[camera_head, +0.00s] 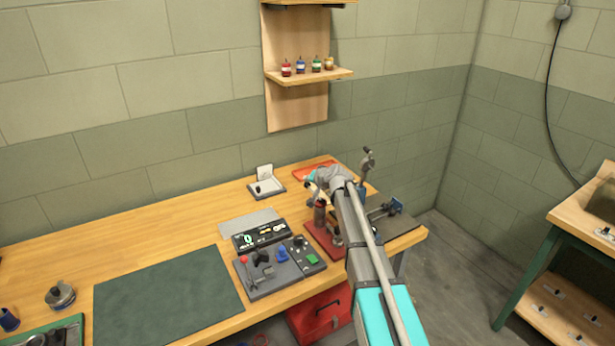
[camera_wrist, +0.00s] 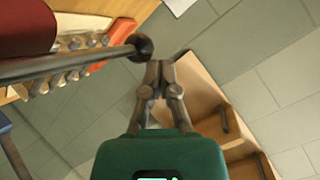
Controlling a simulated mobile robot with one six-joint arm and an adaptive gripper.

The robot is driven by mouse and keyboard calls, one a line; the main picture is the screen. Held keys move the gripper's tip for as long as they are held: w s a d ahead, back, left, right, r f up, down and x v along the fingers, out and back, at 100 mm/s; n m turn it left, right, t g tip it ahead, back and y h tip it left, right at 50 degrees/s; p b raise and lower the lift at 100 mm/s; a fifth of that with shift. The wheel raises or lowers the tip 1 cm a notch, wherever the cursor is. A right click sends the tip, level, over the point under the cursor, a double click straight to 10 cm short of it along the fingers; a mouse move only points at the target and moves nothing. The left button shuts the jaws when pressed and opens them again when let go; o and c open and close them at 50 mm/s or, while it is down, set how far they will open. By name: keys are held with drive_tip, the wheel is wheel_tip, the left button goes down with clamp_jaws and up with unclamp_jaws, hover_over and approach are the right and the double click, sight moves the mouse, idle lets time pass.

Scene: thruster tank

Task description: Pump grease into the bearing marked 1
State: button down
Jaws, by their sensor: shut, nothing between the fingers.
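My gripper (camera_wrist: 160,72) is shut and empty in the wrist view. Its fingertips are close beside the dark round knob (camera_wrist: 142,46) of a metal rod (camera_wrist: 85,66); I cannot tell whether they touch. The rod runs left, past a dark red body (camera_wrist: 26,28) at the upper left. In the head view a dark red cylinder (camera_head: 320,214) stands on a red base (camera_head: 324,240) at the bench's right end, partly behind my arm; it may be the grease pump. My fingers are hidden there. No bearing with a readable 1 is visible.
A metal fixture (camera_head: 367,165) and a blue-ended part (camera_head: 394,207) stand right of my wrist. A wall shelf (camera_head: 310,77) holds several small bottles.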

sight(309, 187)
drive_tip(key=shift+s+d+r+p, duration=0.1)
drive_tip(key=shift+s+r+p, duration=0.1)
drive_tip(key=shift+r+p, duration=0.6)
drive_tip(key=shift+s+d+r+p, duration=0.1)
drive_tip(key=shift+s+r+p, duration=0.1)
drive_tip(key=shift+r+p, duration=0.6)
drive_tip(key=shift+r, duration=0.1)
drive_tip(key=r+p, duration=0.3)
drive_tip(key=s+r+p, duration=0.1)
drive_tip(key=shift+s+d+r+p, duration=0.1)
drive_tip(key=shift+d+r+p, duration=0.15)
drive_tip(key=shift+r+p, duration=0.1)
drive_tip(key=s+d+f+n+g+h, duration=0.1)
drive_tip(key=s+d+f+g+h, duration=0.1)
drive_tip(key=s, duration=1.1)
drive_tip(key=s+d+f+n+g+h, duration=0.1)
drive_tip(key=s+d+f+g+h, duration=0.1)
drive_tip(key=s, duration=1.1)
drive_tip(key=s+d+f+g+h, duration=0.2)
drive_tip(key=s+f+g, duration=0.3)
drive_tip(key=s, duration=0.8)
drive_tip(key=shift+d+f+n+g, duration=0.3)
drive_tip(key=shift+d+n+g, duration=0.1)
drive_tip(key=shift+d+g, duration=0.4)
drive_tip(key=shift+w, duration=0.1)
